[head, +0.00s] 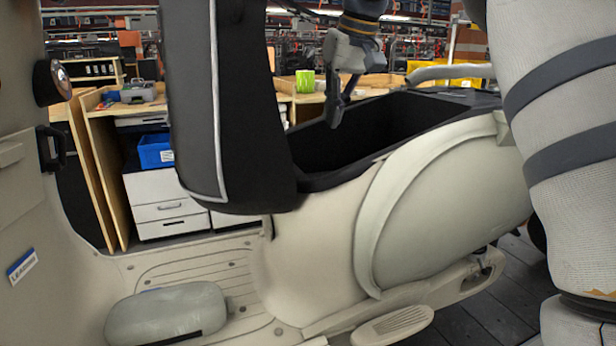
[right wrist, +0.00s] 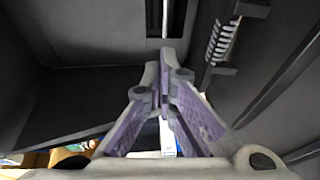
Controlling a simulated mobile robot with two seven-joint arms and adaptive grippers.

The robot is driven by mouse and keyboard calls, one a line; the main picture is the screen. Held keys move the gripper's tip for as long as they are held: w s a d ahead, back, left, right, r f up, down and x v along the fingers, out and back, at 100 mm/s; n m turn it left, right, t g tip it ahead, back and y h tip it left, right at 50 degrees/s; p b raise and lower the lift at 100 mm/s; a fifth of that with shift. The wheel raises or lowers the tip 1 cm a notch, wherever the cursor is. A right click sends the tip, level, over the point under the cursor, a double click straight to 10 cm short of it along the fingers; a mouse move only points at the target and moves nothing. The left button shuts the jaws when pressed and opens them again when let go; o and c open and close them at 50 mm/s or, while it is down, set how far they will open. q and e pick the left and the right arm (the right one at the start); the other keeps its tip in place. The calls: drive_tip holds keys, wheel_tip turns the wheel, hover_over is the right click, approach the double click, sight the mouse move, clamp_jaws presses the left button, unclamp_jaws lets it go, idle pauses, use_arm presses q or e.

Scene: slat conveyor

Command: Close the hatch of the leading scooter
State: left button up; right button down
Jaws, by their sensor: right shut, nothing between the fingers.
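The leading scooter (head: 310,262) is cream-coloured and fills the middle of the head view. A blue-and-white tag (head: 22,265) that seems to read "LEADING" is on its front panel. Its hatch (head: 235,110), a black seat with light piping, stands raised and upright at the front edge of the dark open compartment (head: 345,148). My right gripper (head: 335,118) is shut and empty, pointing down over the compartment, to the right of the hatch and apart from it. In the right wrist view the closed fingers (right wrist: 168,75) face dark surfaces and a coil spring (right wrist: 222,42). My left gripper is out of view.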

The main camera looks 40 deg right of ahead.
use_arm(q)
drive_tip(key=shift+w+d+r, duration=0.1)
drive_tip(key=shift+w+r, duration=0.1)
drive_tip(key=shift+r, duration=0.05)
use_arm(e)
drive_tip(key=s+x, duration=0.1)
drive_tip(key=x, duration=1.3)
drive_tip(key=shift+a, duration=0.3)
drive_tip(key=shift+f, duration=0.15)
